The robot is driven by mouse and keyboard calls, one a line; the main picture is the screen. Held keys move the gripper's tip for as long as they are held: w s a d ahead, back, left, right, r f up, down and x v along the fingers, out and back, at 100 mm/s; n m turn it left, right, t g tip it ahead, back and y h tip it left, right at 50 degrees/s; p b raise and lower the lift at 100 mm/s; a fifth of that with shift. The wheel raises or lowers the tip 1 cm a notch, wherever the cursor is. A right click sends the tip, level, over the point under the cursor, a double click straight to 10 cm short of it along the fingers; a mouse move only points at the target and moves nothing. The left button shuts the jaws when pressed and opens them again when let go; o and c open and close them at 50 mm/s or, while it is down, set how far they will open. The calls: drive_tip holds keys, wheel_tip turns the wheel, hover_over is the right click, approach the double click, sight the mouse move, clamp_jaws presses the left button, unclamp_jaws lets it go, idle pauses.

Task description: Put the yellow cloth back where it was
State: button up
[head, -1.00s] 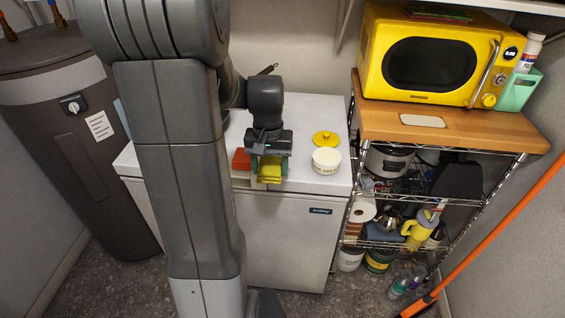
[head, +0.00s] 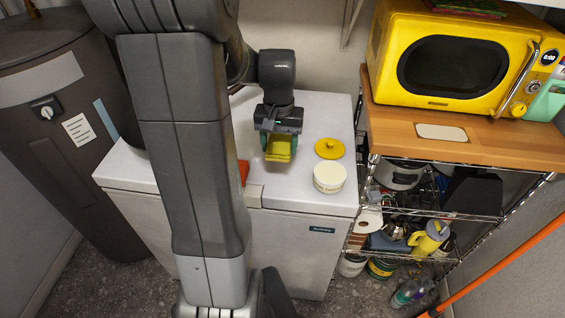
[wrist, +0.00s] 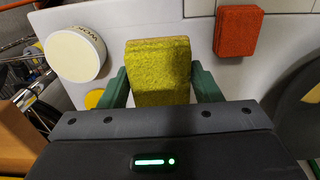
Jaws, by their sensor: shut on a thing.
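The folded yellow cloth (head: 278,149) is between the green fingers of my gripper (head: 279,150), which is shut on it. In the head view it is over the white top of the appliance (head: 310,120), left of the round white tub. The cloth also shows in the wrist view (wrist: 158,72), between my gripper's two fingers (wrist: 160,85). Whether the cloth touches the white top is unclear. An orange-red cloth or sponge (wrist: 237,31) lies on the white top; in the head view it (head: 243,171) is partly hidden behind my arm.
A white tub (head: 329,177) and a yellow lid (head: 329,148) are right of my gripper. A wire shelf with a wooden top (head: 440,135) holds a yellow microwave (head: 450,62) at the right. A grey tank (head: 60,130) stands at the left. The white top's back right is clear.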

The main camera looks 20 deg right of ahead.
sight(280, 177)
drive_tip(key=shift+w+d+f, duration=0.15)
wheel_tip(280, 177, down, 10)
drive_tip(key=shift+r, duration=0.25)
drive_tip(key=shift+f, duration=0.15)
drive_tip(key=o, duration=0.9)
wheel_tip(280, 177, up, 12)
drive_tip(key=shift+r, duration=0.15)
